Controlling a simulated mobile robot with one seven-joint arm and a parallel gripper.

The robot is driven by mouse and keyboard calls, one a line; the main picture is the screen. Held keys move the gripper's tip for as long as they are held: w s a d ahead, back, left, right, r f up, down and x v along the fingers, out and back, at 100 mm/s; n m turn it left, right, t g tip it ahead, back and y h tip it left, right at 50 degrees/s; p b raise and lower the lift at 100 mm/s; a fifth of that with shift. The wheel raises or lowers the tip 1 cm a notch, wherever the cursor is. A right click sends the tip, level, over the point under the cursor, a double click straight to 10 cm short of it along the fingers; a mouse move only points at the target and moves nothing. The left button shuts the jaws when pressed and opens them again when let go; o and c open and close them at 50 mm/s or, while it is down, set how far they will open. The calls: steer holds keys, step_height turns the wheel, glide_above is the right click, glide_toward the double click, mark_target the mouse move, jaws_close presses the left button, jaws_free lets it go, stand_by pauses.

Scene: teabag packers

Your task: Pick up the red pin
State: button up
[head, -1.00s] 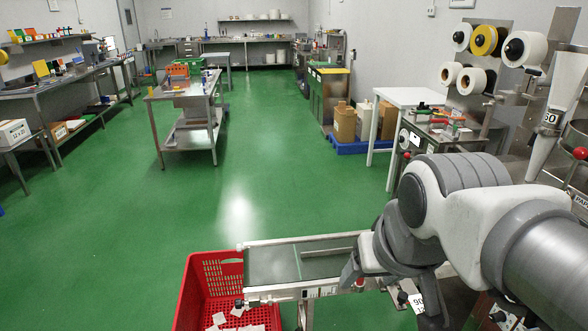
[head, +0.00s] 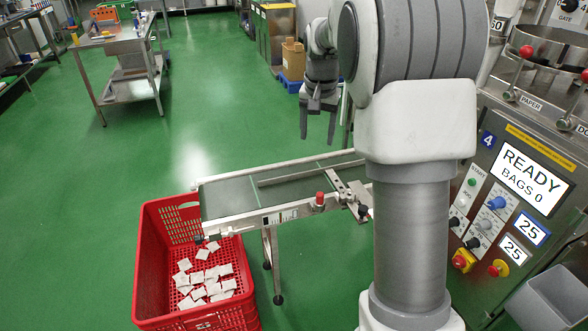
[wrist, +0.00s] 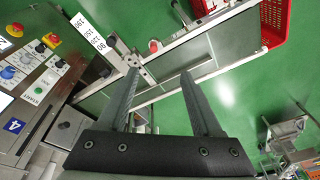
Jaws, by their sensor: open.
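A small red pin (head: 320,198) stands upright on the near side rail of the short conveyor (head: 222,208). In the wrist view the red pin (wrist: 154,46) shows just past my fingertips, next to a metal bracket. My gripper (head: 317,140) is open and empty, pointing down above and behind the conveyor, higher than the pin and apart from it. In the wrist view my gripper (wrist: 159,73) has both fingers spread, with nothing between them.
A red crate (head: 150,270) with several white teabags stands at the conveyor's left end. A control panel (head: 490,215) with knobs and a "READY BAGS 0" screen (head: 532,175) is at the right. A metal bracket (head: 345,195) sits beside the pin.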

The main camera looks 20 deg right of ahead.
steer(key=m+g+b, duration=0.1)
steer(key=m+b, duration=0.1)
glide_toward(320, 193)
step_height(320, 193, down, 4)
steer(key=b, duration=0.3)
steer(key=shift+w+d+f+b, duration=0.15)
steer(key=shift+f+b, duration=0.15)
steer(key=shift+f, duration=0.75)
steer(key=shift+w+f+b, duration=0.15)
steer(key=shift+f+b, duration=0.1)
steer(key=shift+f, duration=0.8)
steer(key=shift+w+d+f+b, duration=0.1)
steer(key=shift+f+b, duration=0.2)
steer(key=shift+f, duration=0.75)
steer(key=shift+r, duration=0.1)
jaws_close()
